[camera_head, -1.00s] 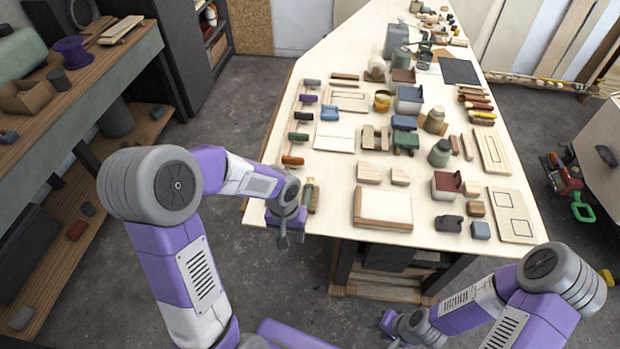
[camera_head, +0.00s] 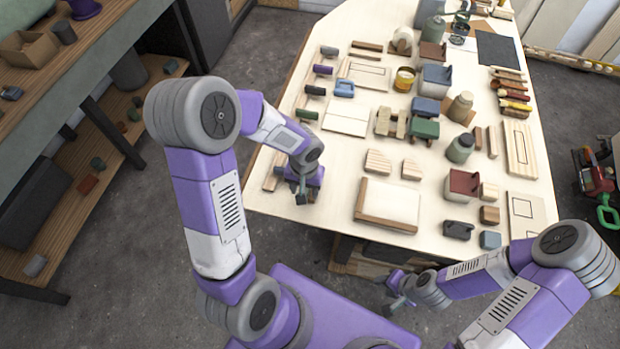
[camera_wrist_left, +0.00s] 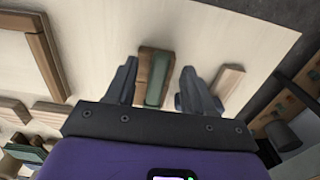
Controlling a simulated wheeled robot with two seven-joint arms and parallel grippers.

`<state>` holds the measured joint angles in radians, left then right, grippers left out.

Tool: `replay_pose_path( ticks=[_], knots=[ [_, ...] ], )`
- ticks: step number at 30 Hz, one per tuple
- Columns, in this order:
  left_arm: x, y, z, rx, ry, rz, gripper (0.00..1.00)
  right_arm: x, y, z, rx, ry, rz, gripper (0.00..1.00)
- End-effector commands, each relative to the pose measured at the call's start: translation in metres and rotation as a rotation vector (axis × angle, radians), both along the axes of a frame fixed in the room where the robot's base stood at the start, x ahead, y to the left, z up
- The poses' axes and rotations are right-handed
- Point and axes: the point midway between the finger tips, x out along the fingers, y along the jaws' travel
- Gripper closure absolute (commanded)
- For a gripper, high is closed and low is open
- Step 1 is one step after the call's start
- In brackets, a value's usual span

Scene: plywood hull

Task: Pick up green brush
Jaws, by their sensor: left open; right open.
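A green brush (camera_wrist_left: 157,78) with a wooden part lies on the pale tabletop in the left wrist view. It shows between the two fingers of my left gripper (camera_wrist_left: 158,80), which is open, with a gap on each side. I cannot tell how high the fingers are above it. In the head view my left gripper (camera_head: 302,192) is over the front left corner of the table and mostly hides the brush. My right gripper (camera_head: 393,292) is open and empty, low in front of the table's front edge.
The plywood table (camera_head: 330,215) holds many items. A framed pale board (camera_head: 388,204) lies right of my left gripper. Wooden blocks (camera_head: 378,163) and a row of coloured-handled tools (camera_head: 307,115) lie farther back. A wooden strip (camera_wrist_left: 228,82) lies beside the brush.

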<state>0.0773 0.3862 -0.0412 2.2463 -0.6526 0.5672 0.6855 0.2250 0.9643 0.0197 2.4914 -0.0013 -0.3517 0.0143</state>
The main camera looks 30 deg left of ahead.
Motion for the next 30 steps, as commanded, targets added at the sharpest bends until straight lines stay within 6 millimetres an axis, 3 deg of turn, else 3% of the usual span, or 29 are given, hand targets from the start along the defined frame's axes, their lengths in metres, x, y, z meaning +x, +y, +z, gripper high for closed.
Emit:
replay_pose_path(
  ticks=[3,11,21,30],
  knots=[
    [-0.0006,0.0004,-0.0123,0.001,0.002,0.002,0.47,0.0004,0.0000,-0.0025,0.000,-0.001,0.000,0.57],
    [0.0000,0.0004,-0.0135,0.000,-0.001,0.001,0.47,0.0004,0.0000,-0.0022,0.000,-0.001,0.000,0.57],
    [0.0001,0.0004,-0.0132,0.000,-0.001,0.001,0.99,0.0004,0.0000,-0.0022,0.000,-0.001,0.000,0.57],
    [0.0003,0.0005,-0.0116,0.000,-0.002,0.001,1.00,0.0003,0.0000,-0.0019,0.000,-0.001,0.000,0.57]
  ],
)
